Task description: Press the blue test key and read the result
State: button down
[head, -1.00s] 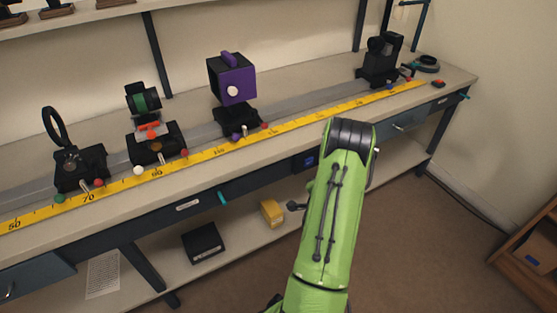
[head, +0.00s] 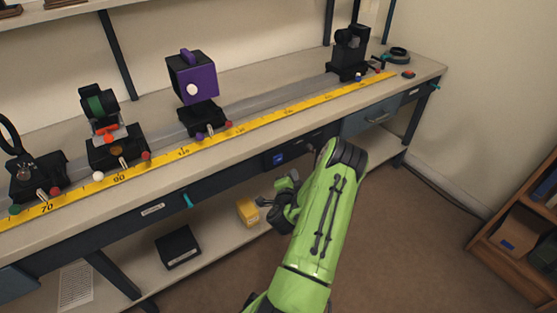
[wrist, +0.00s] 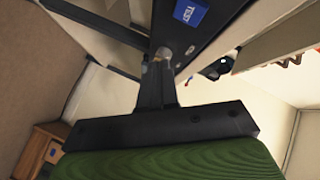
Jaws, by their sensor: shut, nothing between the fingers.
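The blue test key (head: 278,158) is on a dark panel on the front face of the bench. In the wrist view the blue key (wrist: 190,11) shows white "TEST" lettering at the top edge, just beyond and to the right of my fingertips. My gripper (head: 262,201) is shut and empty, below and slightly left of the key in the head view, in front of the lower shelf. In the wrist view my gripper (wrist: 163,58) points up toward the panel; a gap to the key seems to remain. No readable result shows.
The bench top (head: 240,146) carries a yellow scale (head: 210,143) and a rail with several mounts, including a purple box (head: 193,83). A teal handle (head: 187,201) sticks out from the bench front. A yellow object (head: 248,212) and black box (head: 177,247) lie on the lower shelf.

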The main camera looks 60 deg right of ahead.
aim_at(278, 159)
jog(key=w+p, duration=0.1)
jog(key=p, duration=0.1)
jog(key=w+d+p, duration=0.1)
jog(key=w+p, duration=0.1)
jog(key=w+d+p, duration=0.1)
jog(key=p, duration=0.1)
jog(key=shift+w+d+p, duration=0.1)
jog(key=shift+w+p, duration=0.15)
jog(key=shift+p, duration=0.1)
dwell(1.6)
jog(key=shift+w+d+p, duration=0.2)
jog(key=shift+w+p, duration=0.15)
jog(key=shift+p, duration=0.2)
